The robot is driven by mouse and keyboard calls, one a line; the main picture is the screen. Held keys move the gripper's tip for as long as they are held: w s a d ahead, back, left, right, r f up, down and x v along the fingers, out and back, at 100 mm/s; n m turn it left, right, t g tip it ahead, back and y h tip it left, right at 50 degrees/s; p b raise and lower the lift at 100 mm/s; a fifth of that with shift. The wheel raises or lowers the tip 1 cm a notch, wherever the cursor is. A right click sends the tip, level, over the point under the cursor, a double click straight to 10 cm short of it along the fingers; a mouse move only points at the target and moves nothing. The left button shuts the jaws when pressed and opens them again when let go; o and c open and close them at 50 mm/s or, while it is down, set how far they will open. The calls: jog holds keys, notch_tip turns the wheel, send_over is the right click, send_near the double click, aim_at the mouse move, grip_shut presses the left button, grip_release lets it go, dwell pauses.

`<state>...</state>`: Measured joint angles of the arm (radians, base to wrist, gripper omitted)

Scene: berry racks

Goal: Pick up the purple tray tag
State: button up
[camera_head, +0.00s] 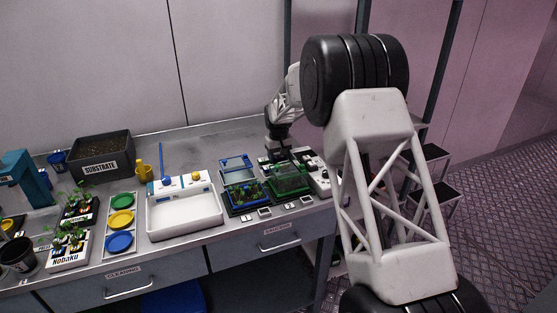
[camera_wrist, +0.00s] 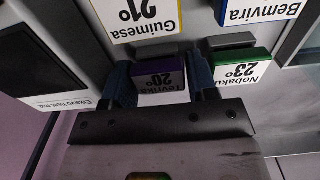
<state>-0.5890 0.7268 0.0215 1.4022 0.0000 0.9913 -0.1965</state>
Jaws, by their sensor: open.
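The purple tray tag (camera_wrist: 160,79), with a white label reading "Tavrika 20°" upside down, shows in the wrist view. My gripper (camera_wrist: 161,72) is open, with one blue finger on each side of this tag. The fingers look very close to its sides; I cannot tell whether they touch it. In the head view my gripper (camera_head: 278,153) is low over the back right of the bench, by the green tray box, and the purple tag cannot be made out there.
A green-edged tag, "Nobaku 23°" (camera_wrist: 242,70), is close beside the right finger. A yellow-edged tag, "Guimesa 21°" (camera_wrist: 138,18), and a blue-edged tag, "Bemvira" (camera_wrist: 262,10), lie further up. The green tray box (camera_head: 290,178) and white tray (camera_head: 184,215) stand on the bench.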

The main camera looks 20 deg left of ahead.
aim_at(278, 156)
jog(key=shift+c, duration=0.4)
jog(key=c, duration=0.5)
jog(key=shift+o, duration=0.2)
jog(key=shift+r, duration=0.15)
notch_tip(278, 156, up, 10)
jog(key=shift+f, duration=0.15)
dwell(0.6)
